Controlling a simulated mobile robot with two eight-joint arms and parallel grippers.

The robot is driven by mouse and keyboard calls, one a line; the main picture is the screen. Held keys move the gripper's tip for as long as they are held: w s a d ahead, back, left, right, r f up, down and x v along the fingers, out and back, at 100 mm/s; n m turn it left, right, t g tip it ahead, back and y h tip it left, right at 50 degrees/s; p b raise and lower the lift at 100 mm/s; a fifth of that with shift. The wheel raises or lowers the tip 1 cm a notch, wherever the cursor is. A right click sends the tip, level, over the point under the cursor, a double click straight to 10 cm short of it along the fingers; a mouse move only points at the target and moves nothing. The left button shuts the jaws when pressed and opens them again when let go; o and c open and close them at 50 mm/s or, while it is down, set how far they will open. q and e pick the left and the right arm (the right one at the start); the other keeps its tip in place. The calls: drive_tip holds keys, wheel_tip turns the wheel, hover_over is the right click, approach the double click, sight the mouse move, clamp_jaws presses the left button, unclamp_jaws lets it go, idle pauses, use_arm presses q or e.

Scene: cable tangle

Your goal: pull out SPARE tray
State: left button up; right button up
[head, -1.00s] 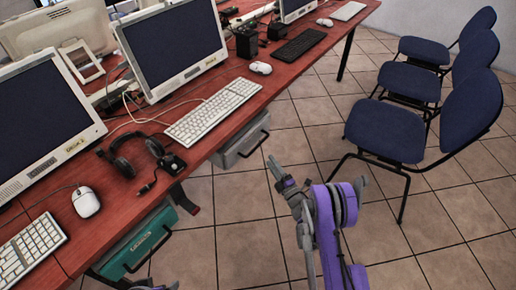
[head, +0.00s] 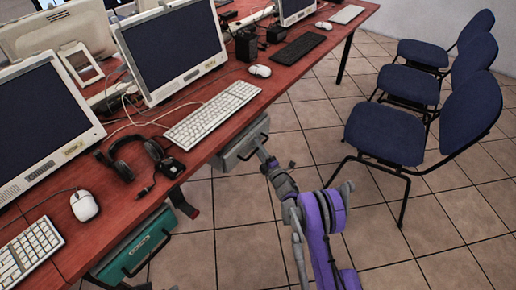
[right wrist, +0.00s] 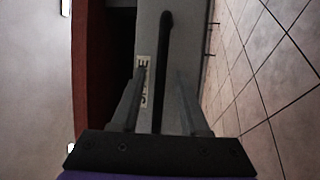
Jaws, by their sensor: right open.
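The SPARE tray (head: 232,152) is a grey drawer under the red desk's front edge, in the middle of the head view. In the right wrist view the grey front (right wrist: 186,50) bears a white label (right wrist: 145,78), partly hidden by a finger, and a long dark handle bar (right wrist: 165,40). My right gripper (head: 266,158) is at the tray's front. In the right wrist view my right gripper (right wrist: 161,76) is open, with one finger on each side of the bar. Contact cannot be told.
A green tray (head: 138,247) hangs under the desk (head: 195,155) at the lower left. Monitors, keyboards, mice, a headset (head: 135,152) and loose cables lie on the desk. Blue chairs (head: 388,132) stand at the right. The tiled floor between is clear.

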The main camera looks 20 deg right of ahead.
clamp_jaws()
idle(1.4)
